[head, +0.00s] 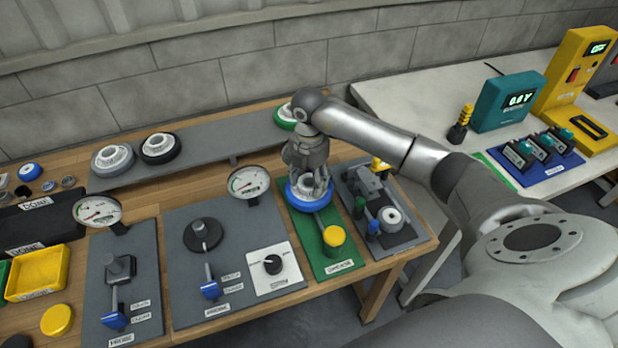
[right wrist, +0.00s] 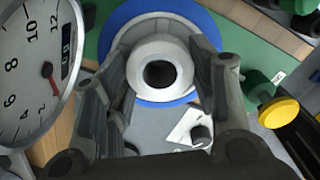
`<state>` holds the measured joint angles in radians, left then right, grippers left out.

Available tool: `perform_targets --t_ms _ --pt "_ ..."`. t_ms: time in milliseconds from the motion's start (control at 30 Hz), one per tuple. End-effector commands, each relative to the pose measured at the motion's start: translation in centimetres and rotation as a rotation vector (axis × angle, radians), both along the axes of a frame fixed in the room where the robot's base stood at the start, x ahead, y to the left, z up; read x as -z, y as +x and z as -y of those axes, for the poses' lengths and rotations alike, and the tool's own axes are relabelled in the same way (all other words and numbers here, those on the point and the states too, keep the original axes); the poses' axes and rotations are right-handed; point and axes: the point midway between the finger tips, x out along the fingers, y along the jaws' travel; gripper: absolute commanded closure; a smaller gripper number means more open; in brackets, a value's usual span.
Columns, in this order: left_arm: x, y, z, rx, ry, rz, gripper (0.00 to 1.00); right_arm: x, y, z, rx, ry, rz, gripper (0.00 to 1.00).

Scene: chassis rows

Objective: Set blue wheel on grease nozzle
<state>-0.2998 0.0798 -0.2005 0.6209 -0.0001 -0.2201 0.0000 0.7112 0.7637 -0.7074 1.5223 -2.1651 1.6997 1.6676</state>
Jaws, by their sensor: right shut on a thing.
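The blue wheel (head: 306,203) has a blue rim and a pale hub. My right gripper (head: 311,184) reaches down from above and is shut on its hub. In the right wrist view the blue wheel (right wrist: 205,28) shows its white hub with a dark centre hole, between the fingers of my right gripper (right wrist: 163,60). The wheel is over the upper part of a green panel (head: 313,252) with a yellow-capped part. I see no grease nozzle; it may be hidden under the wheel. I cannot tell whether the wheel touches anything below. My left gripper is out of view.
Two gauges (head: 249,183) (head: 97,211) stand on grey boards left of the green panel. A dark fixture board (head: 408,235) is close on the right. A yellow bin (head: 38,274) is at left.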

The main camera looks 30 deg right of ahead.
Motion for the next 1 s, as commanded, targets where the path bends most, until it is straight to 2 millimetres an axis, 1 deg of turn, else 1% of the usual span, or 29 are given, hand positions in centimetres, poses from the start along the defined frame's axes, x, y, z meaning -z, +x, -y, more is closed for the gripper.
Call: perform_targets --t_ms 400,700,733,900,1000 --pt "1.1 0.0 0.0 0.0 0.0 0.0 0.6 1.5 0.1 0.0 0.0 0.0 0.001 0.85" --pt "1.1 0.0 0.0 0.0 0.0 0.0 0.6 1.5 0.1 0.0 0.0 0.0 0.001 0.85" --pt "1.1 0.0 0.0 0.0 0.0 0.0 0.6 1.5 0.1 0.0 0.0 0.001 0.002 0.44" --pt "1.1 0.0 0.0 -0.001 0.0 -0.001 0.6 1.5 0.0 0.0 0.0 0.0 0.001 0.23" --pt "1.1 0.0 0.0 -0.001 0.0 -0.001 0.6 1.5 0.0 0.0 0.0 0.0 0.001 0.23"
